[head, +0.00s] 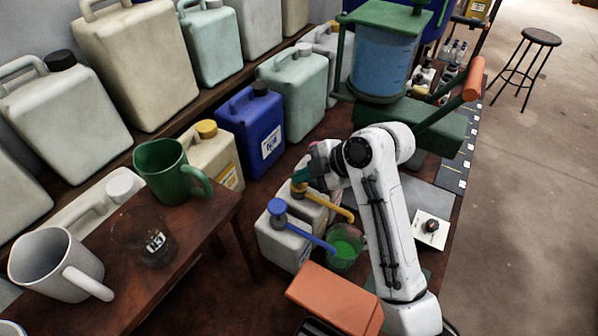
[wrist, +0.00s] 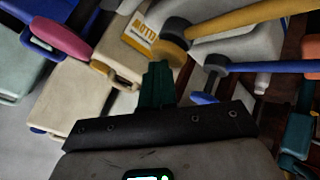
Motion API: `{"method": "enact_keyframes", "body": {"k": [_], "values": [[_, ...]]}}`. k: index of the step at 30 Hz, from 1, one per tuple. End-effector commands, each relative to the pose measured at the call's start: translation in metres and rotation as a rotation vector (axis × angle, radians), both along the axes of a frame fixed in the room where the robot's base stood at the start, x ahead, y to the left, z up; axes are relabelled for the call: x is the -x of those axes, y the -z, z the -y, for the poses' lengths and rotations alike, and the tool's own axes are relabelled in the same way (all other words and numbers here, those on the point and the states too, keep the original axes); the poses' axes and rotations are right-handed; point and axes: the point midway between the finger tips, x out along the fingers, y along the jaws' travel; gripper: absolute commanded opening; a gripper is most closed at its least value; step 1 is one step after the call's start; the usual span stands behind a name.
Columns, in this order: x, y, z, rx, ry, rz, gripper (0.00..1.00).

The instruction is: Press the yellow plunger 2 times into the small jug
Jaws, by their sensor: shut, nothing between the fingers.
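The yellow plunger (head: 299,188) tops a beige canister (head: 311,208), and its yellow spout slopes right towards the small jug (head: 346,244). The jug is clear and holds green liquid. My gripper (head: 306,174) is shut and empty, right by the yellow plunger's head. In the wrist view, my dark green fingertips (wrist: 157,68) lie just below the yellow plunger's head (wrist: 168,50) in the picture; I cannot tell whether they touch. The small jug is not clearly visible in the wrist view.
A blue plunger (head: 278,208) on a neighbouring canister stands close at the left, its spout also at the jug. An orange-brown box (head: 334,297) lies in front. A table with a green mug (head: 168,170) is at left. Large canisters line the back shelf.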

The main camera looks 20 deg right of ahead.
Motion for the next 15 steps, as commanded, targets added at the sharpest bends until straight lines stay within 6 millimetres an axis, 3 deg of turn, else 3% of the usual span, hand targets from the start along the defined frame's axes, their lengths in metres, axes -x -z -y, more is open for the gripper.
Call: {"method": "enact_keyframes", "body": {"k": [1,15], "values": [[0.0037,0.0095,0.0001,0.002,-0.002,-0.023,0.0],[0.0039,0.0152,0.0,0.002,-0.002,-0.023,0.0]]}}
